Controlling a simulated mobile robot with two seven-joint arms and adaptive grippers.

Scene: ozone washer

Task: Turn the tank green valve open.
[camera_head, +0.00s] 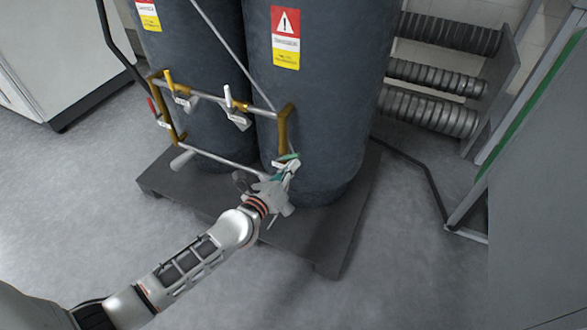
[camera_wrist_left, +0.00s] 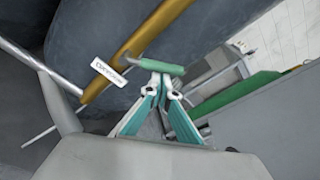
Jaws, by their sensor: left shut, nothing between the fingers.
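The green valve handle (camera_head: 288,157) sits at the lower end of the right yellow pipe (camera_head: 283,128), in front of the right dark tank (camera_head: 325,120). In the left wrist view the green handle (camera_wrist_left: 162,67) sticks out sideways from the yellow pipe (camera_wrist_left: 138,48), with a white label (camera_wrist_left: 108,72) beside it. My left gripper (camera_head: 291,166) is at the handle, shut with nothing held. In the left wrist view its fingertips (camera_wrist_left: 161,88) come together just below the handle; I cannot tell whether they touch it. My right gripper is not in view.
White-handled valves (camera_head: 229,98) and a red handle (camera_head: 152,106) sit on the same pipe frame. The tanks stand on a dark pallet (camera_head: 322,245). Ribbed cylinders (camera_head: 430,110) lie on a rack to the right. A dark cable (camera_head: 415,167) crosses the floor; the near floor is open.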

